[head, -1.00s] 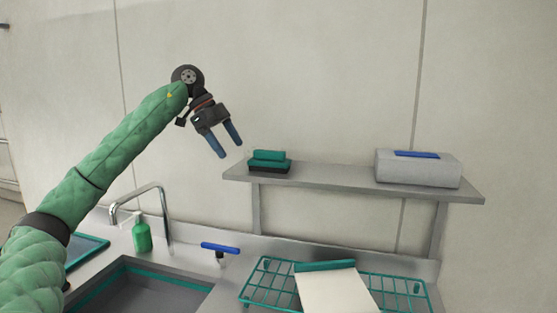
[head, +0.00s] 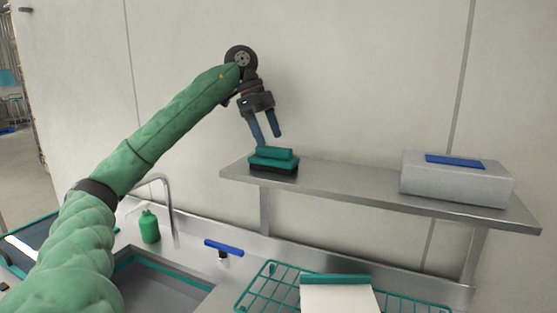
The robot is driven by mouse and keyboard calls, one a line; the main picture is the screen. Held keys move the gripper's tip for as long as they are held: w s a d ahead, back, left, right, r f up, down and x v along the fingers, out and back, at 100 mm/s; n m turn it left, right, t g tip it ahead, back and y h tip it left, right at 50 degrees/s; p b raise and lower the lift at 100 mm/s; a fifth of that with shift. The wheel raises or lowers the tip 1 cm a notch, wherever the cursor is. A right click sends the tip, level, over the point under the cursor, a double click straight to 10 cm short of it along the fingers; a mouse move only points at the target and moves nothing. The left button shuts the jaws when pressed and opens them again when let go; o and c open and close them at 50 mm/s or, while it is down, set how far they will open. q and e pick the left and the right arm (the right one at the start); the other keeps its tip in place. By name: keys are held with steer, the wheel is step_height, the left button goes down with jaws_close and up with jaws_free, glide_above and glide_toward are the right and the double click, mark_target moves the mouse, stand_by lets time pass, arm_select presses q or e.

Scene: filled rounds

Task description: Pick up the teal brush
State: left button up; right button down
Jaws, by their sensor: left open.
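The teal brush (head: 273,159), with a dark bristle base, lies at the left end of the metal wall shelf (head: 340,184). My left gripper (head: 267,140) points down with its two blue fingers apart. Its fingertips are just above the brush in the picture, and nothing is between them. I cannot tell from this view whether they touch the brush. My right gripper does not show.
A grey box (head: 457,180) with a blue strip on top stands at the shelf's right end. Below are a teal wire rack (head: 262,285) with a white board (head: 340,298), a blue-handled tool (head: 223,247), a green bottle (head: 149,227), a faucet (head: 170,200) and a sink.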

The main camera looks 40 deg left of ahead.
mark_target(272, 147)
arm_select(q)
steer(key=shift+s+d+f, duration=0.15)
steer(key=shift+s+f, duration=0.1)
steer(key=shift+s, duration=0.05)
steer(key=shift+d+f, duration=0.15)
steer(key=shift+f, duration=0.05)
steer(key=shift+w+d+f+p, duration=0.25)
steer(key=shift+w+f+p, duration=0.1)
steer(key=shift+f, duration=0.15)
steer(key=shift+s+d+f+p, duration=0.15)
steer(key=shift+d+f+p, duration=0.3)
steer(key=shift+f, duration=0.4)
steer(key=shift+s+d+f+p, duration=0.1)
steer(key=shift+d+f+p, duration=0.2)
steer(key=shift+d+f, duration=0.4)
steer(key=shift+w+a+f, duration=0.1)
steer(key=shift+w+f, duration=0.05)
steer(key=shift+f, duration=0.35)
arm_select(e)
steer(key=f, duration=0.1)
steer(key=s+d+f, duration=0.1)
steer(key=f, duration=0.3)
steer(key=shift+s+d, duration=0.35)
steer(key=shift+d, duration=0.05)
arm_select(q)
steer(key=shift+r, duration=0.1)
steer(key=shift+f, duration=0.3)
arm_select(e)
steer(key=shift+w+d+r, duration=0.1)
